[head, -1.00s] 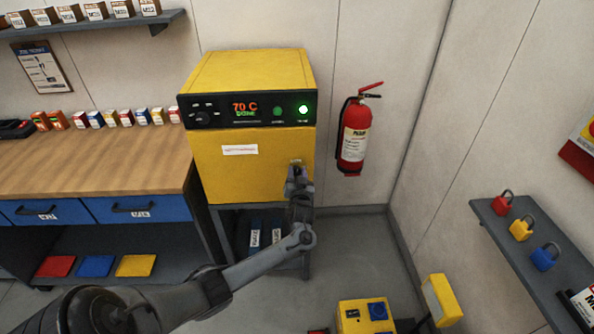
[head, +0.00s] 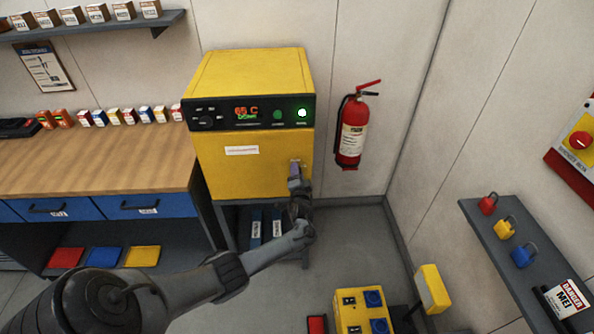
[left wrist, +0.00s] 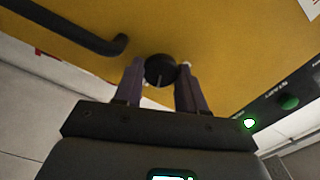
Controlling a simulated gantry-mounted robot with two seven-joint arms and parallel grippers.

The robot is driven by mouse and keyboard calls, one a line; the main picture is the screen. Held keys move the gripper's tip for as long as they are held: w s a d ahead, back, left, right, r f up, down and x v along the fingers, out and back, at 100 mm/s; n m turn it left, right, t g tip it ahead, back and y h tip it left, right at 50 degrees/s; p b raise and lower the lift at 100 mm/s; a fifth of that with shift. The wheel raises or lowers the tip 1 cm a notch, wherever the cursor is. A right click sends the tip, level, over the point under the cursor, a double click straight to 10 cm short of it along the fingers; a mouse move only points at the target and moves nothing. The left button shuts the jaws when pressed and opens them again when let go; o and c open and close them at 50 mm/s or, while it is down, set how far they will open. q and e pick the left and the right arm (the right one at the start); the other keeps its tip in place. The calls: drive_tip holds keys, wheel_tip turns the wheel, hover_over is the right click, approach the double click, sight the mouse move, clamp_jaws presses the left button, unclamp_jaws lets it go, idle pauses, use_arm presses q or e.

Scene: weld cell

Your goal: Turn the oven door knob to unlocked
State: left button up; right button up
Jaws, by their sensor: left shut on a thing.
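The yellow oven (head: 220,175) stands on a stand against the back wall, its door shut. In the head view my left gripper (head: 295,172) is at the right side of the oven door and hides the knob there. A black bar handle (left wrist: 75,28) is beside the knob. My right gripper is not in view.
A fire extinguisher (head: 350,138) hangs on the wall right of the oven. A wooden workbench (head: 90,170) stands to the left. A shelf with padlocks (head: 510,262) is at the right. A yellow box with switches (head: 362,312) is on the near floor side.

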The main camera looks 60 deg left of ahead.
use_arm(q)
drive_tip(key=shift+m+p, duration=0.6)
drive_tip(key=shift+m, duration=1.6)
drive_tip(key=shift+f, duration=0.1)
drive_tip(key=o, duration=1)
drive_tip(key=shift+d, duration=0.1)
drive_tip(key=p+v, duration=0.3)
drive_tip(key=v, duration=0.7)
drive_tip(key=shift+s+d, duration=0.15)
drive_tip(key=shift+d, duration=0.2)
